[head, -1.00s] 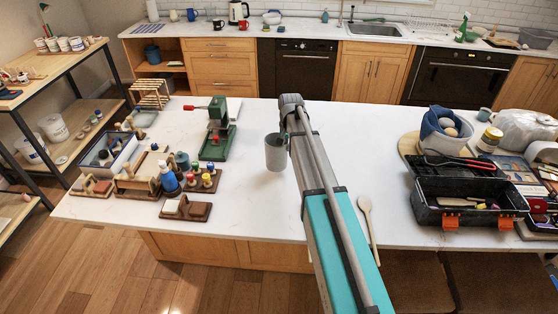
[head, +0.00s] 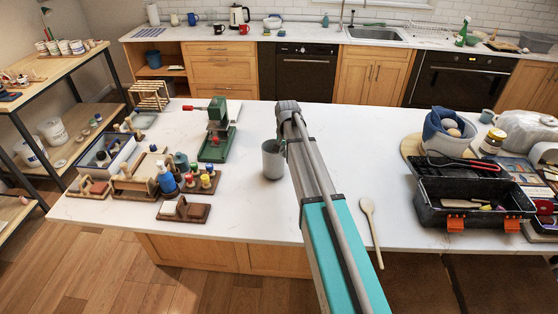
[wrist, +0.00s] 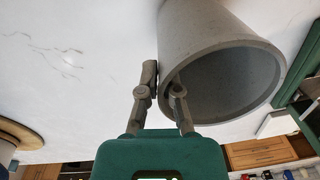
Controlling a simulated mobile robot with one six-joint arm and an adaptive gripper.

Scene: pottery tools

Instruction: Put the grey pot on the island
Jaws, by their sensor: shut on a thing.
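The grey pot (head: 272,160) is at the middle of the white island (head: 245,215), upright, right of the green press. I cannot tell whether its base touches the top or hangs just above it. My gripper (wrist: 163,85) is shut on the pot's wall at the rim, with one finger inside and one outside. In the wrist view, the pot (wrist: 205,35) shows its open mouth, which looks empty. In the head view, my arm hides most of the gripper.
A green press (head: 217,140) stands left of the pot, with bottles and wooden racks further left. A wooden spoon (head: 370,225) lies right of my arm. A black toolbox (head: 470,205) is on the right. The top around the pot is clear.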

